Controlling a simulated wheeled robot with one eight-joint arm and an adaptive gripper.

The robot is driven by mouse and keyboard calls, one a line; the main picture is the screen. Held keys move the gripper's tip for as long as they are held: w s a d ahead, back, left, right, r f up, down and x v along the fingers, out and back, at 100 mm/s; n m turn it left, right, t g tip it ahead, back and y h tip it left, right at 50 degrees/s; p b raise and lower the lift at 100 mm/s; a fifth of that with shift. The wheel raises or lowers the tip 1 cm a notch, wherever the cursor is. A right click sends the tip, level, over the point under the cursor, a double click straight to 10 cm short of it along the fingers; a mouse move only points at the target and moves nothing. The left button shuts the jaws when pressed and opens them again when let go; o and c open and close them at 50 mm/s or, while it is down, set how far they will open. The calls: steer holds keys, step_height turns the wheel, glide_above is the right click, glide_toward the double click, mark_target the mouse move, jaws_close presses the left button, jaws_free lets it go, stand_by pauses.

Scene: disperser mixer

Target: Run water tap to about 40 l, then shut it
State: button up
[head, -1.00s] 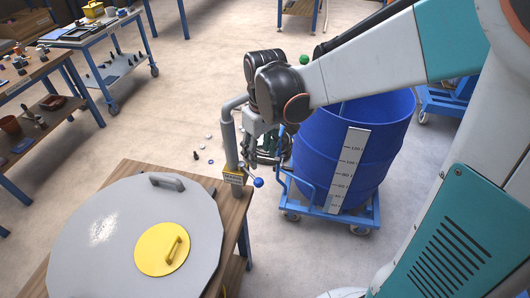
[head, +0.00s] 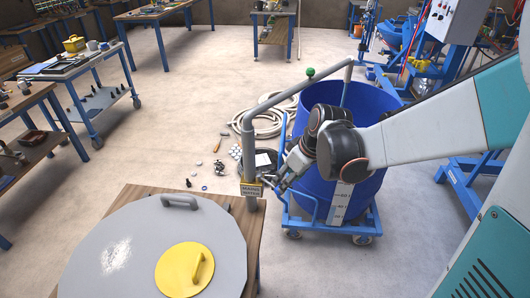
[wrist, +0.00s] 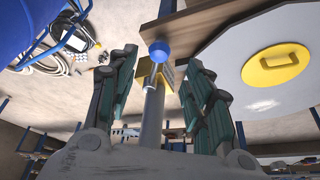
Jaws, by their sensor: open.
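In the wrist view the tap's blue ball knob (wrist: 160,51) on a short lever shows between my fingertips, with a gap on either side. My gripper (head: 279,181) is open, just right of the pipe near the sign; its spread fingers also show in the wrist view (wrist: 161,58). The drum's white level scale (head: 341,203) is partly hidden by my arm. No water level or flow can be made out.
The bench holds a large grey lid (head: 120,240) with a yellow hatch (head: 184,270). The drum stands on a blue wheeled trolley (head: 330,228). A coiled hose (head: 268,122) and small parts lie on the floor behind. Open floor is at the left.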

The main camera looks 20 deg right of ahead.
mark_target(270, 184)
steer(key=b+x, duration=0.1)
steer(key=x, duration=0.5)
steer(key=shift+w+f+b, duration=0.15)
steer(key=shift+f+b, duration=0.1)
steer(key=shift+b, duration=0.15)
jaws_close()
